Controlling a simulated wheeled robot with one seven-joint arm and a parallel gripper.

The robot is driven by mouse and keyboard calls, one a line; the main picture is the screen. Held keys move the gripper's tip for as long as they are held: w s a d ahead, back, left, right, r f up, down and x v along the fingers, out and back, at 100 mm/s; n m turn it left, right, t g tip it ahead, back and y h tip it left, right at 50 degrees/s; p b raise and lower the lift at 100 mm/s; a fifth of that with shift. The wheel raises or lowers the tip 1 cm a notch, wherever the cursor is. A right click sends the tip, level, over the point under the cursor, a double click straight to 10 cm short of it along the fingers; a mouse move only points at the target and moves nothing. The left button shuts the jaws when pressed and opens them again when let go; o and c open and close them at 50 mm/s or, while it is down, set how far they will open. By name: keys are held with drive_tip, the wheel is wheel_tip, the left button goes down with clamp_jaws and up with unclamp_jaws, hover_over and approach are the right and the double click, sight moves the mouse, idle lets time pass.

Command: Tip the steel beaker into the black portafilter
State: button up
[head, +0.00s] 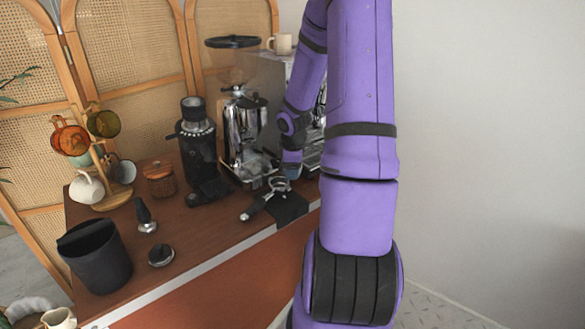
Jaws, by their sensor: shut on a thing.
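The black portafilter (258,205) lies near the counter's front edge, its handle pointing to the front left and its metal basket end at the back right. My gripper (292,171) is at the lower end of my purple arm, just above and right of the basket end. It is small and partly hidden in this view. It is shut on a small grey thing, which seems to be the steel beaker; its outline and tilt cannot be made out. No other beaker shows on the counter.
A black mat (291,208) lies beside the portafilter. A tamper (145,215), a round black-topped tool (161,256), a wooden-lidded jar (160,180), a black bin (95,257) and a mug tree (102,165) are at left.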

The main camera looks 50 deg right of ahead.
drive_tip(key=shift+w+a+r+g+h, duration=0.25)
drive_tip(key=shift+r+g+h, duration=0.15)
drive_tip(key=shift+g+h, duration=0.4)
drive_tip(key=shift+w+a+f+n+g+h, duration=0.1)
drive_tip(key=shift+w+a+n+g+h, duration=0.05)
drive_tip(key=shift+g+h, duration=0.4)
drive_tip(key=shift+w+a+n+g+h, duration=0.1)
drive_tip(key=shift+w+n+g+h, duration=0.05)
drive_tip(key=shift+g+h, duration=0.35)
drive_tip(key=shift+w+a+r+n+g+h, duration=0.1)
drive_tip(key=shift+w+r+g+h, duration=0.1)
drive_tip(key=shift+g+h, duration=0.4)
drive_tip(key=shift+w+a+r+n+g+h, duration=0.1)
drive_tip(key=shift+a+r+g+h, duration=0.05)
drive_tip(key=shift+g+h, duration=0.45)
drive_tip(key=shift+w+a+r+n+g+h, duration=0.1)
drive_tip(key=shift+w+r+g+h, duration=0.1)
drive_tip(key=shift+g+h, duration=0.35)
